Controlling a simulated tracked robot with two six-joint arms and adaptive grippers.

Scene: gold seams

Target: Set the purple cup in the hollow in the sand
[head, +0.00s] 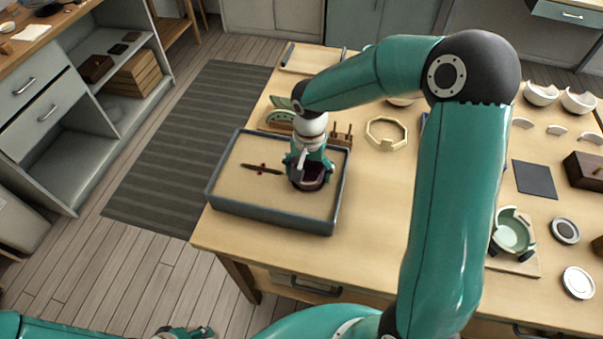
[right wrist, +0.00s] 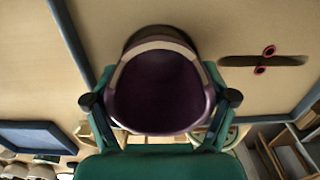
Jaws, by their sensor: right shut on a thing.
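The purple cup (head: 312,182) is in my right gripper (head: 307,168), over the right part of the sand tray (head: 275,215). In the right wrist view the cup (right wrist: 155,92) shows its dark purple inside and a pale band at its rim, between the two fingers. I cannot tell whether its base touches the sand. A dark narrow shape with two small red rings (head: 262,168) is in the sand to the left of the cup. No round hollow shows; the cup and gripper cover part of the sand. Part of my left gripper (head: 186,332) shows at the bottom edge.
The tray's raised blue-grey walls stand close around the cup. Behind it are a small wooden rack (head: 341,135) and a green dish-like piece (head: 282,117). A pale octagonal ring (head: 386,133) lies right of them. A clamped green bowl (head: 513,232) stands at the right.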

